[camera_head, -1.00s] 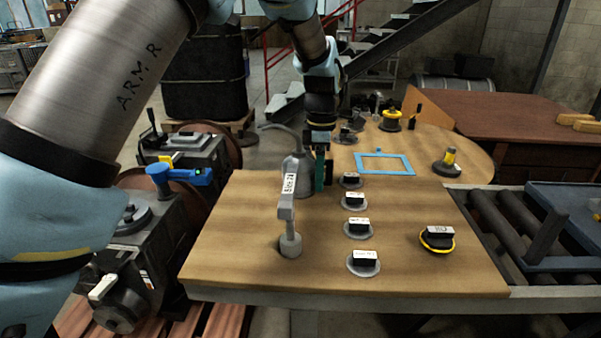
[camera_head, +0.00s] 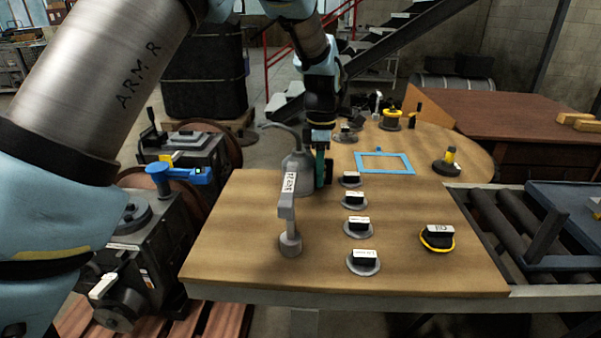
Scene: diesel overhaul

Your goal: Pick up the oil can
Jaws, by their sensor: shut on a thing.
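The oil can (camera_head: 297,172) is a grey can with a conical body and a long thin spout bent to the left. It stands upright at the back left of the wooden table (camera_head: 230,240), partly hidden by a labelled grey post in front of it. My gripper (camera_head: 322,170) reaches down from above at the can's right side. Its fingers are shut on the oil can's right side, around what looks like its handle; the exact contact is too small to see. I cannot tell whether the can's base is off the table.
The labelled grey post (camera_head: 289,215) stands close in front of the can. Several dark blocks on round grey bases, one of them (camera_head: 357,228), line the table's middle. A blue frame (camera_head: 385,163) lies behind them. Machinery (camera_head: 150,235) stands at the left.

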